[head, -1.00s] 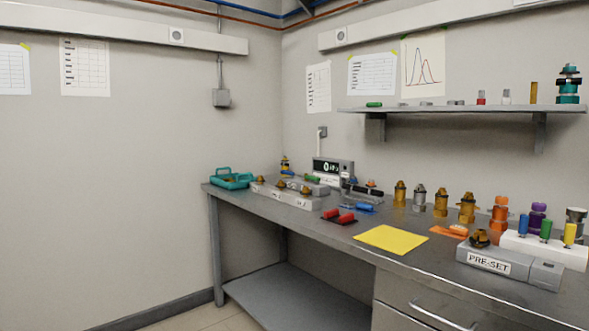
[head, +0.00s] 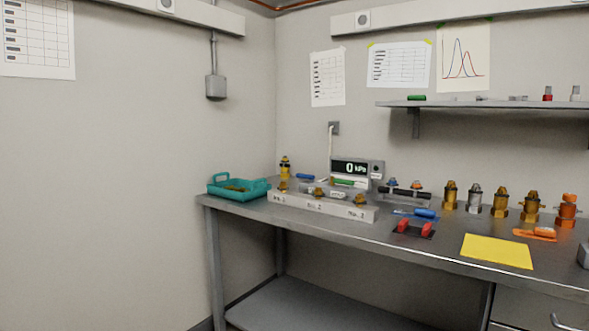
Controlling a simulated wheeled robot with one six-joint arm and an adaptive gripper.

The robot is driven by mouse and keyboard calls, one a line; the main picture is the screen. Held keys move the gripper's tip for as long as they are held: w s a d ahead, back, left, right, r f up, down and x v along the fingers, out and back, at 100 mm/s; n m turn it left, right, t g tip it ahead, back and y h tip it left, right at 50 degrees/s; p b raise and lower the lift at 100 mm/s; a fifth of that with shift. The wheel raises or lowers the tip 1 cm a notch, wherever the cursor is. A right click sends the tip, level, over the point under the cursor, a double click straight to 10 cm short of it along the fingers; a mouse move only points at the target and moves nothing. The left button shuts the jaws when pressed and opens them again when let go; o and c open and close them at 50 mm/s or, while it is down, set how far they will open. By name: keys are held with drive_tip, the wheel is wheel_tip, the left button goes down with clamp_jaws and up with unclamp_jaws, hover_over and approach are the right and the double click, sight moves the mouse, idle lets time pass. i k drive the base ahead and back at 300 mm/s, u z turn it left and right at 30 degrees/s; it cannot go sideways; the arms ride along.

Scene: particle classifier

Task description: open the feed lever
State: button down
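No lever is labelled as the feed lever, so I cannot tell which one it is. A grey gauge box (head: 377,165) reading 0 kPa stands at the back of the bench. A green bar (head: 343,182) lies in front of its display, and a blue bar (head: 305,177) lies to its left. A black pipe-like part (head: 405,193) with small blue and red tops is to the right of the box. A pale block (head: 300,204) with several brass fittings and numbered labels sits in front. My gripper is not in view.
A teal tray (head: 222,193) is at the bench's left end. Red-handled pieces (head: 403,227), a blue piece (head: 425,213) and a yellow sheet (head: 497,251) lie farther right. Several brass fittings (head: 500,204) line the back. The bench's front edge faces me; a lower shelf (head: 300,305) is below.

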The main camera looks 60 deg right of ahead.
sight(308, 177)
drive_tip(key=z, duration=0.4)
drive_tip(key=i, duration=1.55)
drive_tip(key=z, duration=1.9)
drive_tip(key=i, duration=1)
drive_tip(key=z, duration=1)
